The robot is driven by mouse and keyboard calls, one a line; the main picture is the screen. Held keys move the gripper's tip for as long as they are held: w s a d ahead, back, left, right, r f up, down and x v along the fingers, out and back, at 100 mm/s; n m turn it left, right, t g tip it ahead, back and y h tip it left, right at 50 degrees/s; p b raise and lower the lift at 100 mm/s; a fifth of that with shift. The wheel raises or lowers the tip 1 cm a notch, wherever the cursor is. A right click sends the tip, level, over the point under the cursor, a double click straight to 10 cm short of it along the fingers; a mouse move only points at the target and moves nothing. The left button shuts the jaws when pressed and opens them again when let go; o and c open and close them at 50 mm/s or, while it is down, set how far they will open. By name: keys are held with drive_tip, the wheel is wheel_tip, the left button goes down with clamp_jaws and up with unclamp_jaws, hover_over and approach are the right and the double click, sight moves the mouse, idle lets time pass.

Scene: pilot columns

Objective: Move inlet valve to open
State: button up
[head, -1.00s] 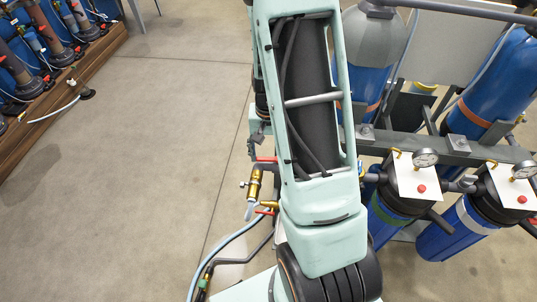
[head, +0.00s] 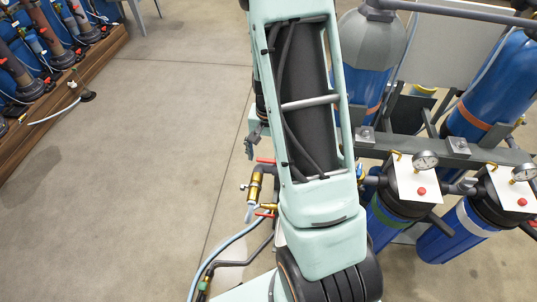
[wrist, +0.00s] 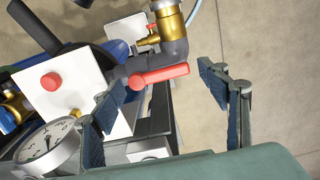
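A red lever handle (wrist: 160,75) sits on a dark grey pipe in the wrist view, just below a brass fitting (wrist: 168,22). It lies between the two fingers of my gripper (wrist: 163,86), which is open; I see no clear contact. In the head view a red handle (head: 266,160) shows at the left edge of my arm, above a brass fitting (head: 255,184). A smaller brass valve with a red handle (head: 265,212) is below it. Labels are not visible, and my arm hides part of the pipework.
A pressure gauge (wrist: 48,145) and a white plate with a red button (wrist: 50,81) are close to my left finger. Blue filter housings (head: 452,232) stand at the right. Open floor (head: 150,150) is at the left.

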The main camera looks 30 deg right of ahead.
sight(269, 160)
drive_tip(key=shift+r, duration=0.1)
wheel_tip(269, 160, up, 12)
idle(0.7)
idle(0.6)
